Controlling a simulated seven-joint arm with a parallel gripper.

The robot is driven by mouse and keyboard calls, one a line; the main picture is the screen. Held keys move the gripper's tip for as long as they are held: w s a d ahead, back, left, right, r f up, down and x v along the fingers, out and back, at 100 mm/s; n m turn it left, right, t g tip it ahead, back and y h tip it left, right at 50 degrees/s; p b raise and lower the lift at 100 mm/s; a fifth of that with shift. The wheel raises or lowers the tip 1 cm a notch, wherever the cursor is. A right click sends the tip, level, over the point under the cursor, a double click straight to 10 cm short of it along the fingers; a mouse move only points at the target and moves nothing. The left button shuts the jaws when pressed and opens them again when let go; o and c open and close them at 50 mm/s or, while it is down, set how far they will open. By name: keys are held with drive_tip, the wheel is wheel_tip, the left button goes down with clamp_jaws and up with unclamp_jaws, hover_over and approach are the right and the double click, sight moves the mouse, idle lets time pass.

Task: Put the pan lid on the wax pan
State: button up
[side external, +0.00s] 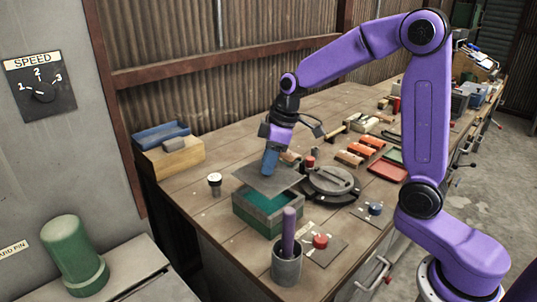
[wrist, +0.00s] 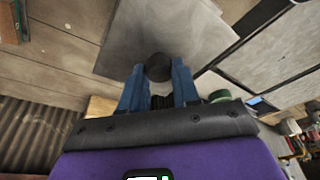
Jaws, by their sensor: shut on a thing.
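The pan lid (side external: 263,183) is a flat grey metal plate. My gripper (side external: 269,170) points down with its blue fingers shut on the lid's knob. In the wrist view my gripper (wrist: 158,72) has the dark round knob (wrist: 158,66) between its fingertips, and the grey lid (wrist: 165,25) spreads out beyond it. The wax pan (side external: 256,218) is a green rectangular box with teal inside. The lid is over the rear part of the pan and looks tilted; the front of the opening shows. I cannot tell whether the lid touches the rim.
A grey cup with a purple handle (side external: 287,265) stands in front of the pan. A red button (side external: 320,241) is beside it. A round dark metal device (side external: 330,185) stands close on the right. A small white-topped knob (side external: 214,182) is on the left, with bare bench around it.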

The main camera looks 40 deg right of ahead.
sight(269, 179)
drive_tip(key=shift+f, duration=2.05)
drive_tip(key=shift+f, duration=0.8)
drive_tip(key=o, duration=0.7)
drive_tip(key=o, duration=0.6)
drive_tip(key=v, duration=1.7)
drive_tip(key=shift+r, duration=0.15)
